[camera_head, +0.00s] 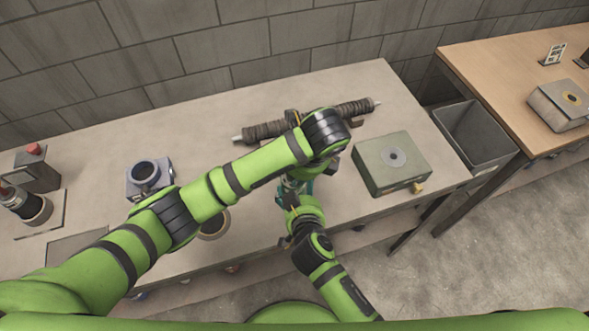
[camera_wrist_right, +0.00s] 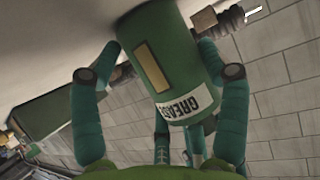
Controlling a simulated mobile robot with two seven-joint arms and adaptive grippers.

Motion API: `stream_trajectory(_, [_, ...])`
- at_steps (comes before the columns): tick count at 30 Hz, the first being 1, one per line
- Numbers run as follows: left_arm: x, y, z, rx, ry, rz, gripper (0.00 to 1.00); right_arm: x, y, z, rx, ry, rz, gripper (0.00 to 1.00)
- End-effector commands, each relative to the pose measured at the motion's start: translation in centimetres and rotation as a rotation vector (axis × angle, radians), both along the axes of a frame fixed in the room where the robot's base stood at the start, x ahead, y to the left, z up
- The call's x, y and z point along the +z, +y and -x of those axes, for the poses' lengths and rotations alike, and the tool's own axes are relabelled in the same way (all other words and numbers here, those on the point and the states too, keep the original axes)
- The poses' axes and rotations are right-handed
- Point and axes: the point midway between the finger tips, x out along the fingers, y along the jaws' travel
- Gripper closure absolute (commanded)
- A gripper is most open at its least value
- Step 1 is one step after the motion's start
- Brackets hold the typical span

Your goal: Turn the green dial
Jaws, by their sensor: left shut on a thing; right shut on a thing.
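A green box (camera_head: 372,172) stands on the bench right of my grippers. My left gripper (camera_head: 298,182) points down just above the right one. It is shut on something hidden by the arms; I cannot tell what.
A dark mesh tube (camera_head: 353,110) lies behind the grippers near the wall. A device with a round ring (camera_head: 145,172) and a tape roll (camera_head: 214,226) stand left. A grey bin (camera_head: 475,132) stands beyond the bench's right end, by a wooden table (camera_head: 510,75).

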Motion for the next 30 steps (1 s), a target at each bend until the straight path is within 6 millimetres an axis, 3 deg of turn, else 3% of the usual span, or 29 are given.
stream_trajectory(1, [0.22,0.37,-0.71,0.02,-0.02,-0.003,1.0,-0.37,0.22,0.47,0.005,0.01,0.001,0.63])
stream_trajectory(16, [0.17,0.5,-0.72,0.037,-0.02,-0.006,1.0,-0.39,0.1,0.44,0.003,0.01,0.002,0.63])
stream_trajectory(17, [0.16,0.51,-0.72,0.037,-0.02,-0.006,0.58,-0.39,0.1,0.44,0.003,0.011,0.002,0.63])
stream_trajectory(18, [0.13,0.52,-0.69,0.037,-0.018,-0.007,0.48,-0.39,0.08,0.44,0.003,0.011,0.002,0.63])
stream_trajectory(30, [0.63,0.07,-0.38,0.028,-0.015,-0.002,0.48,-0.4,-0.1,0.26,-0.001,0.01,0.004,0.63])
